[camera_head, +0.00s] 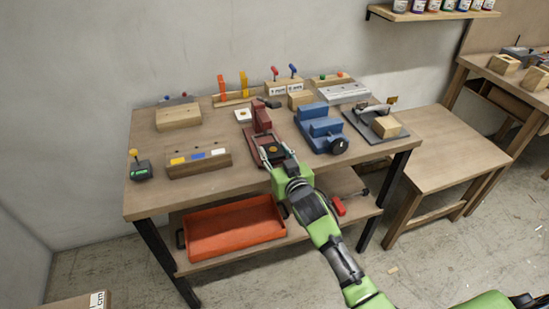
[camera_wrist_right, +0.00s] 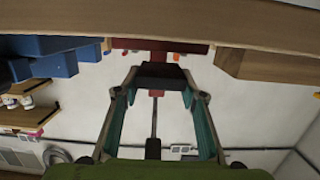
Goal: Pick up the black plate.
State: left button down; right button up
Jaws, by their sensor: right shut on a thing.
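My right gripper (camera_head: 271,153) reaches over the front edge of the wooden workbench, at the dark red vise-like tool (camera_head: 262,122). In the right wrist view, a dark flat piece, which looks like the black plate (camera_wrist_right: 160,76), spans the gap between the two fingertips. The right gripper (camera_wrist_right: 159,84) is shut on it. The dark red tool (camera_wrist_right: 160,43) shows just beyond it. In the head view the plate is mostly hidden by the fingers, and I cannot tell whether it touches the tool. My left gripper is not in view.
A blue vise (camera_head: 322,132) stands close to the right of the gripper. A wooden block with coloured labels (camera_head: 198,163) lies to the left. An orange tray (camera_head: 236,229) sits on the lower shelf. A bare wooden table (camera_head: 448,147) stands to the right.

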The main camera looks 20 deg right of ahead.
jog(key=s+r, duration=1.1)
jog(key=s, duration=0.3)
jog(key=shift+s+d+f+n+g+y, duration=0.6)
jog(key=shift+s+f+n+y, duration=1.9)
jog(key=shift+f, duration=1.65)
jog(key=s+a+r+n+g+y, duration=0.2)
jog(key=s+r+n+g+y, duration=0.3)
jog(key=s+r+y, duration=0.1)
jog(key=s+y, duration=0.1)
jog(key=s, duration=0.1)
jog(key=shift+s+r+n+g+y+b, duration=0.2)
jog(key=shift+s+n+g+y+b, duration=0.1)
jog(key=shift+s+g, duration=0.1)
jog(key=shift+w, duration=0.15)
